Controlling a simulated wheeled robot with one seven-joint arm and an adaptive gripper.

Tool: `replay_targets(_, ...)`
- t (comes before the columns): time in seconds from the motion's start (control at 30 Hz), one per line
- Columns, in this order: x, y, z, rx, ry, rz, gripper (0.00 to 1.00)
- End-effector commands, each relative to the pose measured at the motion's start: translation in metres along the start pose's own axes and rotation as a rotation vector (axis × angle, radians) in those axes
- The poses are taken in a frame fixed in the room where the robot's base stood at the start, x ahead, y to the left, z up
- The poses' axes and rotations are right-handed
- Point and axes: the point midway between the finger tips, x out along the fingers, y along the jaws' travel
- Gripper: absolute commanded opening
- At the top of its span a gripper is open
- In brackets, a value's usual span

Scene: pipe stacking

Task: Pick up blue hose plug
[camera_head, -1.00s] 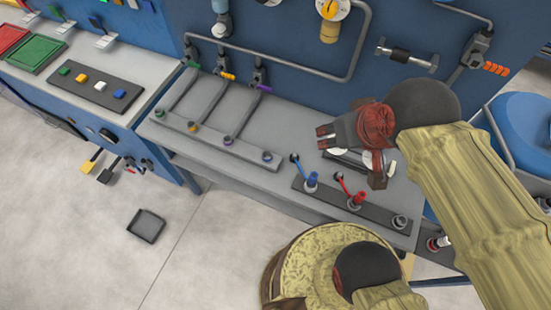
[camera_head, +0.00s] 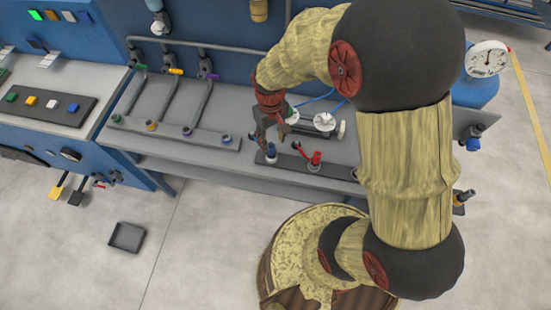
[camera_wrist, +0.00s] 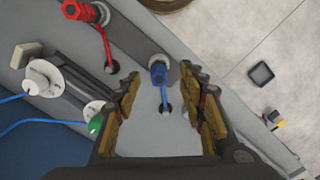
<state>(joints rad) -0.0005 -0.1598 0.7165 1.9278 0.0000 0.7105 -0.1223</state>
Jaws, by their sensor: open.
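The blue hose plug (camera_wrist: 158,72) sits at a grey ring fitting on the dark strip, with a short blue hose running to a dark hole in the bench. In the head view the plug (camera_head: 271,150) is at the left end of the strip, partly hidden by my gripper. My gripper (camera_wrist: 160,76) is open, pointing down over it. In the wrist view its two fingers lie left and right of the plug, with gaps on both sides. In the head view my gripper (camera_head: 271,138) is right at the plug. I cannot tell the exact height.
A red hose plug (camera_head: 315,158) stands close to the right on the same strip and shows in the wrist view (camera_wrist: 80,10). White round gauges (camera_wrist: 42,78) with blue hoses and a green-ended part (camera_wrist: 95,124) are nearby. A pipe rack (camera_head: 180,138) lies left.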

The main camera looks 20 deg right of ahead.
Motion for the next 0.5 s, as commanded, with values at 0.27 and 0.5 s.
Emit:
replay_targets(0.27, 0.013, 0.002, -0.019, -0.035, 0.051, 0.007, 0.41)
replay_targets(0.5, 0.032, 0.002, -0.019, -0.034, 0.052, 0.007, 0.41)
